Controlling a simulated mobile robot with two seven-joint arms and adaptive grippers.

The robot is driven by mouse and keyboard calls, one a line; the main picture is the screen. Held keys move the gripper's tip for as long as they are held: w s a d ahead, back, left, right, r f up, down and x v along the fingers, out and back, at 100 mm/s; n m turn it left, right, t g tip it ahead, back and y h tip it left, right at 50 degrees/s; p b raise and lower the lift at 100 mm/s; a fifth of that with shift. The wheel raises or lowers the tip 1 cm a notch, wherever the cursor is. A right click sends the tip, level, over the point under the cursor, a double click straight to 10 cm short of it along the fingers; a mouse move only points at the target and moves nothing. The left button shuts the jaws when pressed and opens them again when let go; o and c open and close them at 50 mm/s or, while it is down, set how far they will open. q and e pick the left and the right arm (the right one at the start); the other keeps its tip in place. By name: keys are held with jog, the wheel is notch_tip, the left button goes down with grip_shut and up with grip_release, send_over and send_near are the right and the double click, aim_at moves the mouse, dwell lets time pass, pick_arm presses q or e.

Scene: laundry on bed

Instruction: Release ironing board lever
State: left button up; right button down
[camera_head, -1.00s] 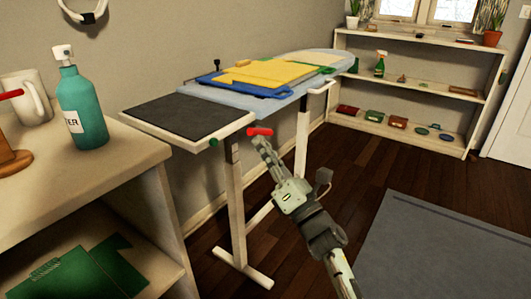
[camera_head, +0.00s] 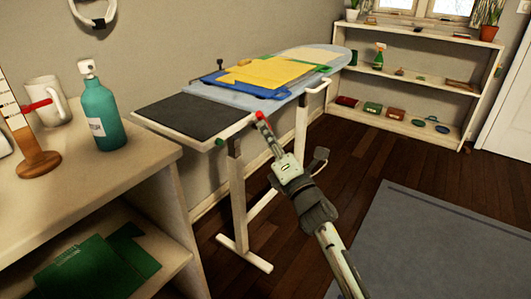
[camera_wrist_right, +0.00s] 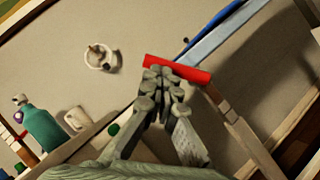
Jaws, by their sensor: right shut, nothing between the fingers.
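The ironing board (camera_head: 298,62) stands along the wall, with a dark pad (camera_head: 188,116) at its near end. The red lever (camera_head: 260,115) is at the near right corner below the board's edge, and only a small part shows in the head view. In the wrist view it is a red bar (camera_wrist_right: 188,71) running across just beyond the fingertips. My right gripper (camera_head: 263,126) is shut and empty, its tips at the lever; touching or just short of it, I cannot tell. My left gripper is out of view.
Folded yellow and blue cloths (camera_head: 262,76) lie on the board. A green knob (camera_head: 220,142) sits under the near edge. A shelf with a teal bottle (camera_head: 100,112) and a white mug (camera_head: 50,97) stands left. Open wooden floor (camera_head: 350,150) and a grey rug (camera_head: 440,245) lie right.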

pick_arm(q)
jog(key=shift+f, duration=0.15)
pick_arm(e)
jog(key=shift+w+d+r, duration=0.1)
jog(key=shift+w+r, duration=0.1)
jog(key=shift+r, duration=0.25)
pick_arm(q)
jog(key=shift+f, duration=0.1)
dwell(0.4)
